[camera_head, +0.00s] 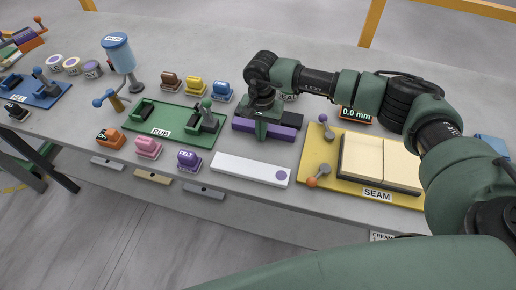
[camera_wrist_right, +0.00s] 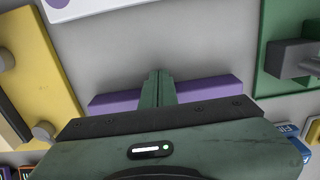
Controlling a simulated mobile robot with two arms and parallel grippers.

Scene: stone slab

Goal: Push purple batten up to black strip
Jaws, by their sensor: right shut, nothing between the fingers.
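The purple batten (camera_head: 283,133) lies on the grey slab, left to right, between the green board and the yellow board. The black strip (camera_head: 291,119) lies directly behind it, partly covered by my right gripper. I cannot tell whether the two touch. My right gripper (camera_head: 261,134) points down, shut and empty, its fingers at the near side of the batten's middle. In the right wrist view the shut fingers (camera_wrist_right: 157,88) cross in front of the batten (camera_wrist_right: 211,92), which shows on both sides of them. My gripper body hides the strip there. My left gripper is not in view.
The green RUB board (camera_head: 165,128) lies to the left and the yellow SEAM board (camera_head: 335,185) to the right. A white panel (camera_head: 235,168) with a purple dot lies in front. Coloured stamps (camera_head: 196,88) stand behind left. A 0.0 mm display (camera_head: 355,114) stands behind right.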

